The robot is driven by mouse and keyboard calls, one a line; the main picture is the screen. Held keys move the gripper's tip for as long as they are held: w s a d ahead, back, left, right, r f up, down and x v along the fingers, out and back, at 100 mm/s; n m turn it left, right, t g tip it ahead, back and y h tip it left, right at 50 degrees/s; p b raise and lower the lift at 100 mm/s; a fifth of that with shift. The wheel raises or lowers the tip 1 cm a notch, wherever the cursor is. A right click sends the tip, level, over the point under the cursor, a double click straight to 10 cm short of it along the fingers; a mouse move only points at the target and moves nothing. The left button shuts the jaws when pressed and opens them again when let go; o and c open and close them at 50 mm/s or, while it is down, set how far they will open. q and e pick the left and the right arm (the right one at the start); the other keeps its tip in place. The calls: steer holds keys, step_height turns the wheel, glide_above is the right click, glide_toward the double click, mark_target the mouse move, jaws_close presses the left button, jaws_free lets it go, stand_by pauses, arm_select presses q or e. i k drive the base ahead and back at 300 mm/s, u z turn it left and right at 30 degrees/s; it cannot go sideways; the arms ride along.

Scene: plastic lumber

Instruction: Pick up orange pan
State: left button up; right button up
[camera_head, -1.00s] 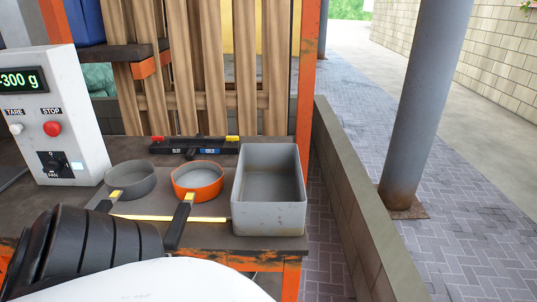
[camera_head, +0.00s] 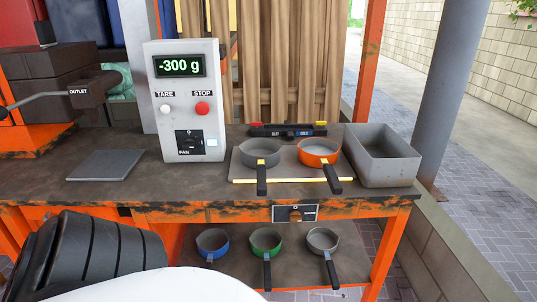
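The orange pan (camera_head: 319,153) sits on a grey plate on the workbench, right of a grey pan (camera_head: 261,154). A black ribbed part and a white rounded part of my own arm fill the lower left of the view. Neither gripper's fingers can be seen, so no gripper shows near the pan.
A grey bin (camera_head: 383,157) stands right of the orange pan. A control box (camera_head: 186,103) reading -300 g stands left. Blue (camera_head: 213,242), green (camera_head: 266,241) and grey (camera_head: 322,240) pans lie on the lower shelf. A flat grey plate (camera_head: 106,165) lies on the bench's left.

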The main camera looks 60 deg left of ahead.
mark_target(318, 153)
steer(key=k, duration=0.25)
steer(key=u, duration=1.25)
